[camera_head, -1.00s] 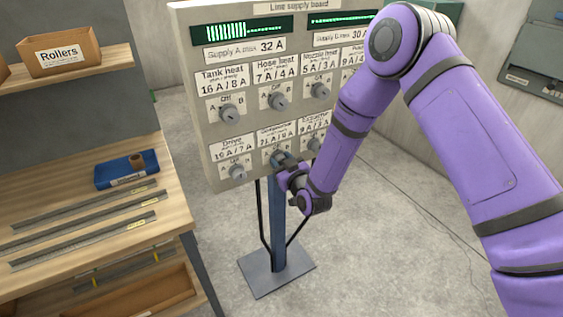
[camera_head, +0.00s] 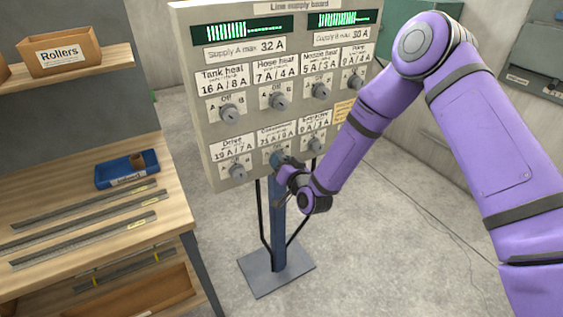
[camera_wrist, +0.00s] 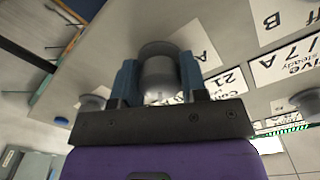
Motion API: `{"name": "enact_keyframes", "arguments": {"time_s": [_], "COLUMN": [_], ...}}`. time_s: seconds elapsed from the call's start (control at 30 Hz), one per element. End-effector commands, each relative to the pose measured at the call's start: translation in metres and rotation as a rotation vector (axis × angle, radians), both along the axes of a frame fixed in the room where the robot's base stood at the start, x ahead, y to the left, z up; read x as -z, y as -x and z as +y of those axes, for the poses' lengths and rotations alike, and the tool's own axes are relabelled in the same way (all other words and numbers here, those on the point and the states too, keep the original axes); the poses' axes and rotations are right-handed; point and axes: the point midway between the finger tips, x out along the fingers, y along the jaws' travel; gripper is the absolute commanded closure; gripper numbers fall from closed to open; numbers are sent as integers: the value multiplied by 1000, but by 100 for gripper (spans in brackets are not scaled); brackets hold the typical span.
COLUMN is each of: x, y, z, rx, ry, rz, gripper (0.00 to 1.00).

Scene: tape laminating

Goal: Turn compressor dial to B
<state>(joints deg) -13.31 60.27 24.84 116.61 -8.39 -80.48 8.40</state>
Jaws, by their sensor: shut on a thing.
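The supply board (camera_head: 245,105) carries two rows of grey dials. The compressor dial is in the middle of the lower row, largely hidden by my gripper (camera_head: 277,158) in the head view. In the wrist view the compressor dial (camera_wrist: 158,72) is a grey round knob between the two blue fingers of my gripper (camera_wrist: 157,80), which is shut on it. An "A" mark shows beside it on the panel. The dial's pointer and its B mark cannot be made out.
The drive dial (camera_head: 237,171) is left of my gripper and the extractor dial (camera_head: 315,145) is right of it. Displays for supply A (camera_head: 240,30) and supply B (camera_head: 343,19) show green bars. A wooden shelf bench (camera_head: 165,205) stands at left.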

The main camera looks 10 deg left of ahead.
Motion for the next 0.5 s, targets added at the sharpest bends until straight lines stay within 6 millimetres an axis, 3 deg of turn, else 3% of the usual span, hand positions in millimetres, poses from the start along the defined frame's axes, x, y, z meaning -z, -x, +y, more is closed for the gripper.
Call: {"name": "enact_keyframes", "arguments": {"time_s": [0.5], "x": [-2], "y": [-2], "z": [1], "rx": [1], "ry": [-106], "rz": [71], "gripper": [84]}}
